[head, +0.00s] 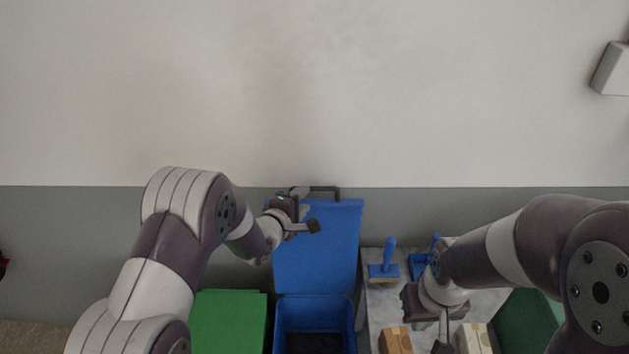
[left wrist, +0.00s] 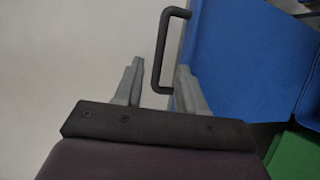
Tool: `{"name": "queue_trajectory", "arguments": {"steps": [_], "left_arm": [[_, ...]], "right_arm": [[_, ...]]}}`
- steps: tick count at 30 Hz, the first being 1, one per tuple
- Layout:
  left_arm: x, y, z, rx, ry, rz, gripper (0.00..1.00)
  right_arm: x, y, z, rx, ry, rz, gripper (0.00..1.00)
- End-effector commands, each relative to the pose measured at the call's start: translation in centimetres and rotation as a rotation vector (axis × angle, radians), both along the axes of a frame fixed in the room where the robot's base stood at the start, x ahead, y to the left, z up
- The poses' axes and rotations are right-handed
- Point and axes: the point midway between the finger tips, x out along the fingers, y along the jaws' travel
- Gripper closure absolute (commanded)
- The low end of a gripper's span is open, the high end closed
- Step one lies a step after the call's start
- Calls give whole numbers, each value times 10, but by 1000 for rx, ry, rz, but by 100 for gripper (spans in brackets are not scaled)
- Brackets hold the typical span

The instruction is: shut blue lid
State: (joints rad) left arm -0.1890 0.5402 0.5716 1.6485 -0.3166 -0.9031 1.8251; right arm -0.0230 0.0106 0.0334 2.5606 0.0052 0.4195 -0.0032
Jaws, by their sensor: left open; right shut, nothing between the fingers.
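The blue lid (head: 318,250) stands upright and open at the back of the blue bin (head: 314,312). A dark handle (head: 326,188) sticks out at the lid's top edge. My left gripper (head: 308,208) is open at the upper part of the lid, just below and left of the handle. In the left wrist view the handle (left wrist: 162,50) shows between the two open fingers (left wrist: 158,85), with the lid (left wrist: 235,55) to the right; contact cannot be told. My right gripper (head: 443,330) is shut and empty, pointing down over the table at the right.
A green bin (head: 228,322) stands left of the blue one, and another green one (head: 527,322) is at the right. A grey table (head: 372,310) holds blue-handled brushes (head: 384,270) and cardboard boxes (head: 396,340). The wall is close behind the lid.

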Motion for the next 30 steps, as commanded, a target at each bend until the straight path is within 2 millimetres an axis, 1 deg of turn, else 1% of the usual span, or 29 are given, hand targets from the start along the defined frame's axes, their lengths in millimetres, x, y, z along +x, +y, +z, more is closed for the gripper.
{"name": "queue_trajectory", "arguments": {"steps": [1,3,6,9,15,24,26,27,28,30], "left_arm": [[9,-5,0,1,4,-1,60],[24,-12,-5,1,1,-1,60],[41,-20,-11,2,3,1,60],[54,-26,-16,1,0,0,60],[68,-32,-23,3,1,0,60],[69,-33,-24,3,1,1,60],[69,-33,-24,3,1,1,79],[69,-33,-24,3,1,1,92],[69,-33,-24,3,1,1,100],[69,-33,-24,3,1,1,100]], "right_arm": [[0,0,10,0,0,0,100],[0,0,16,0,-1,0,100],[0,0,22,0,-1,0,100],[0,0,27,0,-1,0,100],[0,0,30,0,-1,0,100],[0,0,30,0,-1,0,100],[0,0,30,0,-1,0,100],[0,0,30,0,-1,0,100],[0,0,30,0,-1,0,100],[0,0,30,0,-1,0,100]]}}
